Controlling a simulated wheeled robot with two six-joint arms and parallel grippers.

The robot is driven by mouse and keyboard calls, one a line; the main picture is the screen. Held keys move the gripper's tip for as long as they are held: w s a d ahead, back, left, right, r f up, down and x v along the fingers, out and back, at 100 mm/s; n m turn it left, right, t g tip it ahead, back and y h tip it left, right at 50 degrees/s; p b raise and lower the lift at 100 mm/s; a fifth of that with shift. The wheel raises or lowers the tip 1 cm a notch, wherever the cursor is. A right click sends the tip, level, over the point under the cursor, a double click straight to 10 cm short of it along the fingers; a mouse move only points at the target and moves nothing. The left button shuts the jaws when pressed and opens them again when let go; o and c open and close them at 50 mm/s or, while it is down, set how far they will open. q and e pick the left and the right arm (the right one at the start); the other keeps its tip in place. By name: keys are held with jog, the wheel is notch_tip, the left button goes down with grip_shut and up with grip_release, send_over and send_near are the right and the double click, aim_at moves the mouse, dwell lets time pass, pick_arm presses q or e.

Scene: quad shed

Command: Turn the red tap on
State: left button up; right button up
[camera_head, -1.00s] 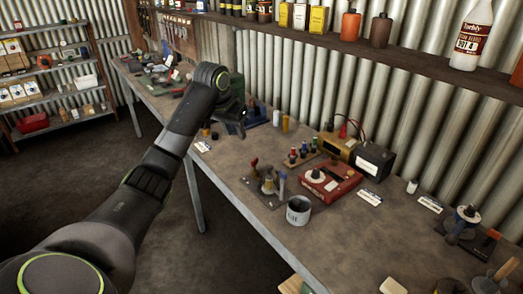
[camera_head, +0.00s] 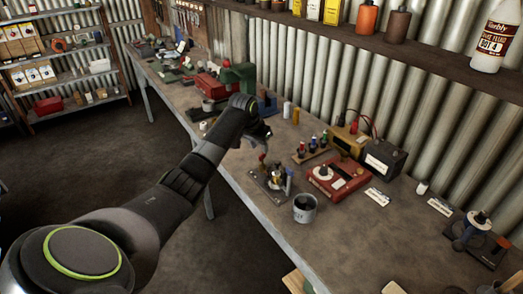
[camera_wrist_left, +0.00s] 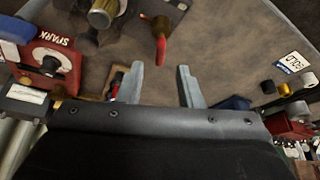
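The tap stand (camera_head: 270,179) is a small metal fixture on the workbench, with a red tap handle (camera_head: 262,158) standing up at its left side. In the left wrist view the red tap handle (camera_wrist_left: 161,45) lies above the gap between my fingers, apart from them. My left gripper (camera_head: 267,138) is over the bench just behind the tap stand in the head view. In the left wrist view the left gripper (camera_wrist_left: 161,75) has its two fingers spread with nothing between them. My right gripper is not in view.
A grey cup (camera_head: 304,209) stands in front of the tap stand, and a red spark box (camera_head: 338,178) is at its right. A rack of coloured bottles (camera_head: 312,149) stands behind. A bottle shelf (camera_head: 400,57) runs along the wall. The front of the bench (camera_head: 370,245) is fairly clear.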

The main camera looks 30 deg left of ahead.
aim_at(262, 154)
pick_arm(q)
jog(key=shift+x, duration=2.35)
jog(key=shift+c, duration=0.3)
grip_shut()
